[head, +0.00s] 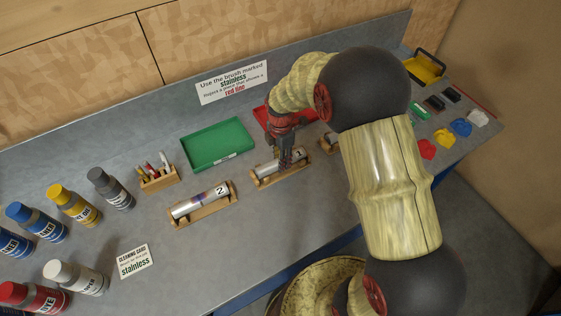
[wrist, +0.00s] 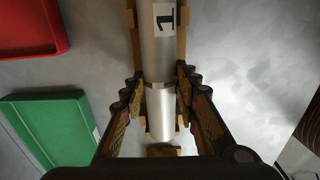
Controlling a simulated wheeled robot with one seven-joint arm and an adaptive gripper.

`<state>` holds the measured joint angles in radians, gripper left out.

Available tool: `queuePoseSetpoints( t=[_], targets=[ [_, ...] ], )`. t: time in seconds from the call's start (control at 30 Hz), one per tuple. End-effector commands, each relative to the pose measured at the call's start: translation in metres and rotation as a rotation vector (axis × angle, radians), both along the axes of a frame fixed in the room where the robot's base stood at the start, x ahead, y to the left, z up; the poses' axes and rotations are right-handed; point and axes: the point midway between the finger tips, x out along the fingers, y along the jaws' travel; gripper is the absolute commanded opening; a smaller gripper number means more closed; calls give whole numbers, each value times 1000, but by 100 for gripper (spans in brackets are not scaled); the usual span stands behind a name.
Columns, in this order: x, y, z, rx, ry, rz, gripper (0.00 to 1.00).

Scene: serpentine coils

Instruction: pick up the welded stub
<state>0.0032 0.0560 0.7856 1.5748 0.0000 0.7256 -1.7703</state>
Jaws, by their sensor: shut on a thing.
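A silver welded stub (head: 268,167) lies in a wooden cradle (head: 282,181) at the middle of the bench. In the wrist view the stub (wrist: 157,55) runs down the picture, with a label reading 1 and a weld band across it. My gripper (head: 286,160) reaches down over it from above and is shut on it. In the wrist view the fingers of my gripper (wrist: 158,88) stand on both sides of the stub near the band. Another welded stub (head: 198,202), labelled 2, rests in its own cradle at the left. A further cradle (head: 327,144) is partly hidden by my arm.
A green tray (head: 217,146) and a red tray (head: 262,115) lie behind the cradles. A wooden marker holder (head: 158,179) stands left of the green tray. Several spray cans (head: 75,207) fill the left side. A sign (head: 232,82) stands at the back.

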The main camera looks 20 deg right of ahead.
Motion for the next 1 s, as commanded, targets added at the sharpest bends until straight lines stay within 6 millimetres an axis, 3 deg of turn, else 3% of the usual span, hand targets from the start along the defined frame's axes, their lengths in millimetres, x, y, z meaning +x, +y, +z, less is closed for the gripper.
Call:
queuePoseSetpoints(
  t=[0.27, 0.47, 0.8, 1.0],
  targets=[
    [1, 0, 10, 0, -4, 0, 0],
    [0, 0, 36, 0, -4, 0, 0],
    [-46, 16, 93, 0, -5, 2, 0],
    [-81, 28, 109, 0, -4, 2, 0]
  ],
)
